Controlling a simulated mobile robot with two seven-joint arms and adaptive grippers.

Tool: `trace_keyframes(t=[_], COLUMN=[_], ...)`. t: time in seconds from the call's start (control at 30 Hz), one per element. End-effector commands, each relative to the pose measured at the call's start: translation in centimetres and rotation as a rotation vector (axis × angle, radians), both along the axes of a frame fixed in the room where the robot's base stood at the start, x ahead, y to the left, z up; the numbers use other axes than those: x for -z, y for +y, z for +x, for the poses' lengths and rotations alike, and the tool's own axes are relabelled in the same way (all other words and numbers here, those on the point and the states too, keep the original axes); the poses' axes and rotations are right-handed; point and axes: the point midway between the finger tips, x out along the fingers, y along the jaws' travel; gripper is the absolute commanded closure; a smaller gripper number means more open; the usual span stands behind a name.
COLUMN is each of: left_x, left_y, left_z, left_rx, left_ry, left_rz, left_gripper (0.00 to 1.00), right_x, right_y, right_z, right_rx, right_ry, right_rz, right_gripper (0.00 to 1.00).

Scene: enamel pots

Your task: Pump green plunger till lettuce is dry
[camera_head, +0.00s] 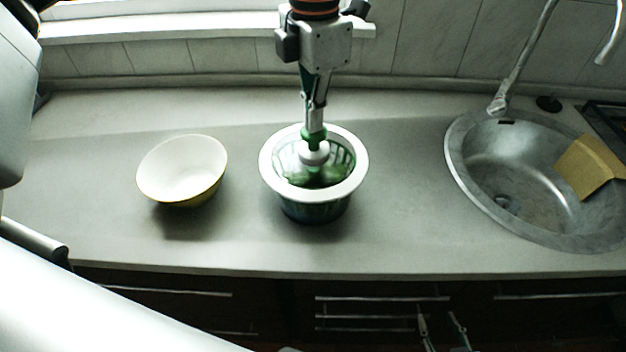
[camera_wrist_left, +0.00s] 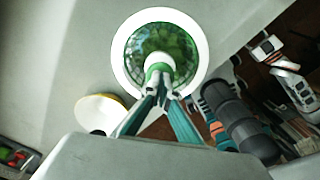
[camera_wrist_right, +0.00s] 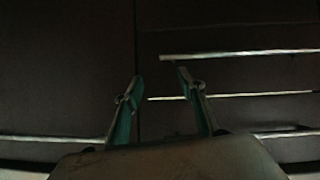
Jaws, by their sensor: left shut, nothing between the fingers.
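The salad spinner (camera_head: 352,186) stands on the counter, with a white rim and a see-through top. Green lettuce (camera_wrist_left: 178,42) shows inside it. The green plunger (camera_head: 313,136) stands upright at its centre, above a white hub, and also shows in the left wrist view (camera_wrist_left: 158,68). My left gripper (camera_head: 314,118) points down with its fingers shut, directly over the plunger. Its fingertips are at or very near the plunger top; I cannot tell if they touch. My right gripper (camera_head: 443,318) is open and empty, low in front of the drawers; it also shows in the right wrist view (camera_wrist_right: 160,77).
A white-and-yellow bowl (camera_head: 182,168) sits left of the spinner. A metal sink (camera_head: 480,190) with a faucet (camera_head: 512,75) is at the right, with a tan sponge-like piece (camera_head: 591,167) in it. The counter (camera_head: 405,215) between spinner and sink is clear.

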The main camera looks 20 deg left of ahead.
Motion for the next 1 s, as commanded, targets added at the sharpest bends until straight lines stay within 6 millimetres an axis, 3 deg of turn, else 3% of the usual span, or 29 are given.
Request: trace_keyframes(t=[0.1, 0.47, 0.93, 1.0], left_x=[-1.1, -0.7, 3.0, 2.8], left_y=[0.0, 0.0, 0.0, 0.0], left_z=[0.0, 0.0, 0.0, 0.0], left_rx=[0.000, 0.000, 0.000, 0.000], left_ry=[0.001, 0.002, 0.004, 0.002], left_rz=[0.001, 0.001, 0.001, 0.001], left_gripper=[1.00, 1.00, 1.00, 1.00], right_x=[-1.3, -0.8, 1.8, 1.7], right_y=[0.0, 0.0, 0.0, 0.0], right_z=[0.3, 0.1, -0.4, -0.4], right_rx=[0.000, 0.000, 0.000, 0.000], right_ry=[-0.008, -0.004, 0.011, 0.011], right_rz=[0.001, 0.001, 0.000, 0.000], right_gripper=[0.60, 0.60, 0.60, 0.60])
